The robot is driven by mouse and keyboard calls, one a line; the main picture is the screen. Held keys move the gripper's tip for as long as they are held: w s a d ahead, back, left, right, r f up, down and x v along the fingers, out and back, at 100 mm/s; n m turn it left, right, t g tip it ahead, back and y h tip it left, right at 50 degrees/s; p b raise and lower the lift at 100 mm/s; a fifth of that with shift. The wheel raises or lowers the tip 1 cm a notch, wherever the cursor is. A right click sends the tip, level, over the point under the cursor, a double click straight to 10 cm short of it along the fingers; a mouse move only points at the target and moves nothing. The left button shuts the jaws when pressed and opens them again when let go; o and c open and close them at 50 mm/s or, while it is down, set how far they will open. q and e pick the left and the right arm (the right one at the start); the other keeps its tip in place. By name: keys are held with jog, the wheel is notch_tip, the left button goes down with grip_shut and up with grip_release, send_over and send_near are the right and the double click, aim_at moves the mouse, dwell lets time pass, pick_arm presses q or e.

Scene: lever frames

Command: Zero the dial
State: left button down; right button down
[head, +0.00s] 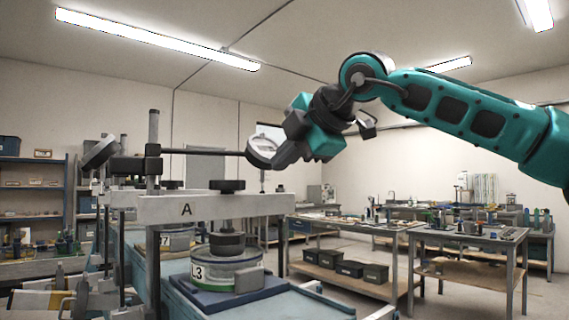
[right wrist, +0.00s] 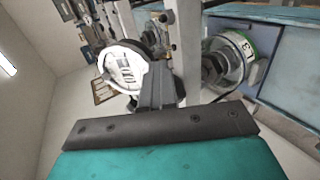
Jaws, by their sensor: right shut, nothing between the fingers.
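The dial (head: 263,150) is a round gauge with a pale face, at the end of a thin dark horizontal rod from a post on the frame marked A (head: 240,205). In the right wrist view the dial (right wrist: 122,68) shows its white face with dark markings; the reading is too small to tell. My right gripper (head: 283,155) is shut and empty, right up at the dial's right side. In the right wrist view its dark fingers (right wrist: 160,88) overlap the dial's edge; I cannot tell whether they touch it. My left gripper is not in view.
Under the beam stands a clear round cell labelled L3 (head: 228,272), with a dark knob above. Workbenches (head: 468,236) and shelves stand behind.

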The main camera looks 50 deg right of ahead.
jog(key=v, duration=0.6)
jog(key=shift+w+r, duration=0.2)
jog(key=shift+r, duration=0.15)
dwell(0.7)
